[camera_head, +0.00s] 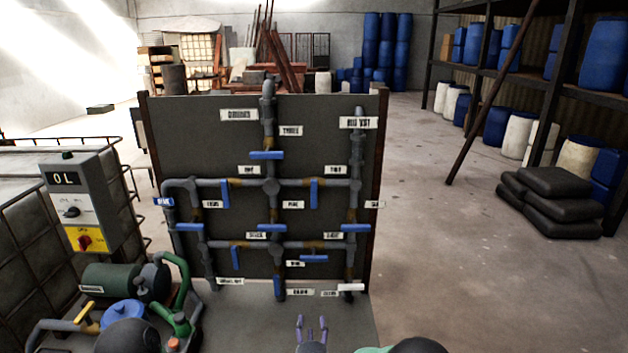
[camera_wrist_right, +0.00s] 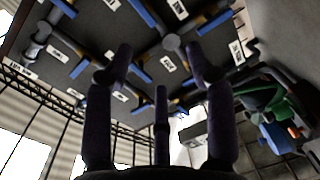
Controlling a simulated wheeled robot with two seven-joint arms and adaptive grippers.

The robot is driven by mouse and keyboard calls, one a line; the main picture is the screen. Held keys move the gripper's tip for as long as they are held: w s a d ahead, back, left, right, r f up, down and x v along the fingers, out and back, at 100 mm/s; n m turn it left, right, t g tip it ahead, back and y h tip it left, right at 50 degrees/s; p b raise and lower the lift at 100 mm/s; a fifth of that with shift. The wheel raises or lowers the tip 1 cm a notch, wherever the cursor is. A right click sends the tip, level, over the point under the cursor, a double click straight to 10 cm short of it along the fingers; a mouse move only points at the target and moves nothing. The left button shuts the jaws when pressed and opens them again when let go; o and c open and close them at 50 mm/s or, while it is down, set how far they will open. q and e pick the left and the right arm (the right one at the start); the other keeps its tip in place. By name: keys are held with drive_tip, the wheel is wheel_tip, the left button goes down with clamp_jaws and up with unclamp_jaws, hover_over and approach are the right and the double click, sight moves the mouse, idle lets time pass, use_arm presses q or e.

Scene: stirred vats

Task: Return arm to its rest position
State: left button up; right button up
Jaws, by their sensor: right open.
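My right gripper (camera_head: 311,324) shows at the bottom middle of the head view, low in front of the pipe board (camera_head: 215,130). Its fingers point up and stand apart, with nothing between them. In the right wrist view the dark fingers (camera_wrist_right: 158,62) are spread and empty, with the board and its pipes beyond them. I cannot tell the exact gap to the board; no contact shows. Most of the right arm is hidden below the head view's edge. My left gripper is not in view.
The board carries grey pipes, several blue valve handles (camera_head: 267,155) and white labels. At left stand a control box (camera_head: 75,205), a green pump (camera_head: 115,282) and a wire cage (camera_head: 25,235). Black sacks (camera_head: 560,205) lie at right by the shelves. The floor between is clear.

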drive_tip(key=s+d+f+m+g+y, duration=0.1)
drive_tip(key=s+d+f+m+g, duration=0.25)
drive_tip(key=f, duration=0.35)
drive_tip(key=s+d+f+m+g, duration=0.2)
drive_tip(key=s+f+m+g, duration=0.1)
drive_tip(key=s+f, duration=0.25)
drive_tip(key=s+d+f+m+g+y, duration=0.1)
drive_tip(key=s+d+f+m+g, duration=0.2)
drive_tip(key=f, duration=0.4)
drive_tip(key=s+f+m+g, duration=0.1)
drive_tip(key=s+m+g, duration=0.1)
drive_tip(key=s, duration=0.5)
drive_tip(key=s+d+f+m+g+y, duration=0.1)
drive_tip(key=s+f+m+g, duration=0.1)
drive_tip(key=s+m, duration=0.3)
drive_tip(key=s+d+f+m+g, duration=0.1)
drive_tip(key=s+f+m+g, duration=0.1)
drive_tip(key=s, duration=0.7)
drive_tip(key=shift+s+f+m+g+y, duration=0.2)
drive_tip(key=shift+s+m+g+y, duration=0.15)
drive_tip(key=shift+m+g, duration=0.25)
drive_tip(key=shift+w, duration=0.1)
